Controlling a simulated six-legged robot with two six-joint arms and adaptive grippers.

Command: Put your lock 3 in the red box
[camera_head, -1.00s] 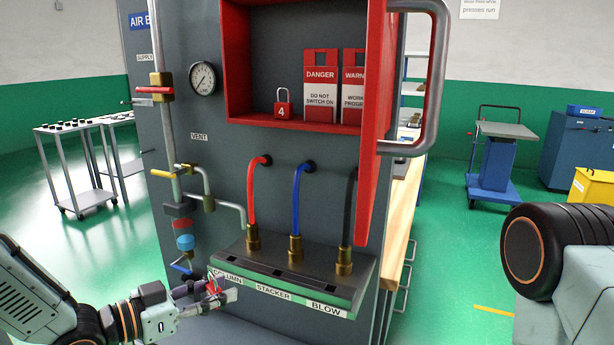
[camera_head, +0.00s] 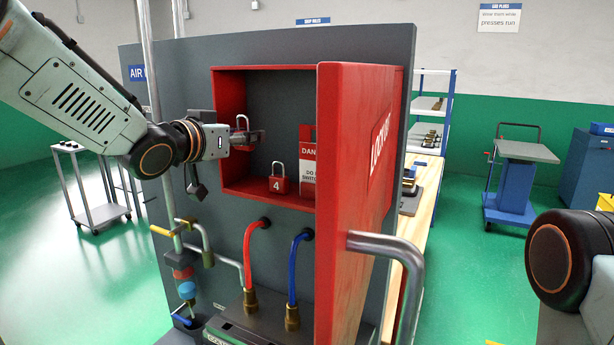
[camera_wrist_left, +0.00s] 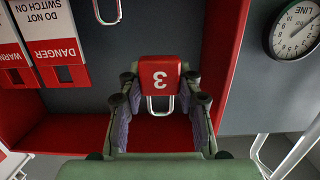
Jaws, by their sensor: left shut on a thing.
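My left gripper (camera_head: 250,138) is at the left side of the open red box (camera_head: 268,198) on the grey panel. It is shut on lock 3 (camera_wrist_left: 161,72), a small red padlock with a white 3, upside down in the left wrist view. Its shackle shows above the fingers in the head view. The fingers hide most of the lock there. The lock overlaps the box opening; I cannot tell how far inside it is. Lock 4 (camera_head: 278,184) stands on the box floor to the right of the gripper. My right gripper is out of view.
The box's red door (camera_head: 350,200) stands open at the right, with a metal handle (camera_head: 395,255). A danger tag (camera_head: 308,165) stands beside lock 4. A gauge (camera_wrist_left: 297,32) is on the panel beside the box. Red (camera_head: 250,265) and blue hoses (camera_head: 294,270) run below.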

